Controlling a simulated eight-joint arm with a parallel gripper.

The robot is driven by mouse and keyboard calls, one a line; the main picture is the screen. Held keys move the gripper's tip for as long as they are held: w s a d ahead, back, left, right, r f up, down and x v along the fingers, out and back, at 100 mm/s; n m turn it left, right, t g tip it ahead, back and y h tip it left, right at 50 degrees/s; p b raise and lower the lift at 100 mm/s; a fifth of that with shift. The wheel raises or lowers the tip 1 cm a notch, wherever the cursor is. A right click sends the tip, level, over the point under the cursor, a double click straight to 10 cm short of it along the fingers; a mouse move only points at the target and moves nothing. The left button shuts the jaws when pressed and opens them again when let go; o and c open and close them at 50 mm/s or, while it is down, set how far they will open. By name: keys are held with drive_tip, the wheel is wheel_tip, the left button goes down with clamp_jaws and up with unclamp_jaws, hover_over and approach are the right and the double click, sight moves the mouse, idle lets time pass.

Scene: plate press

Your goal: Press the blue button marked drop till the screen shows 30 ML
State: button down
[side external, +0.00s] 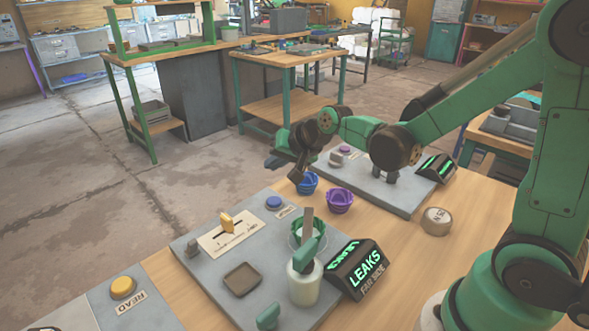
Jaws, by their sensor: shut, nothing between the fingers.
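A blue button (274,202) sits on the grey plate of the near station, with a small label beside it that is too small to read. My gripper (296,178) is shut and empty, pointing down, above and to the right of that button in the picture and apart from it. It overlaps the left edge of a blue cup (308,183); whether they touch I cannot tell. A second dark screen (436,168) on the far station has green marks that I cannot read.
A purple cup (340,201) stands right of the blue one. The near plate holds a slider (228,226), a square tray (242,279) and a white bottle (305,285) with green parts. A yellow button (122,287) is at left, a round tin (436,221) at right.

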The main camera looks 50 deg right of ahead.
sight(277, 202)
wheel_tip(277, 202, up, 3)
drive_tip(key=shift+f, duration=0.15)
idle(0.3)
drive_tip(key=shift+f, duration=4.3)
drive_tip(key=shift+f, duration=0.1)
drive_tip(key=shift+f, duration=0.3)
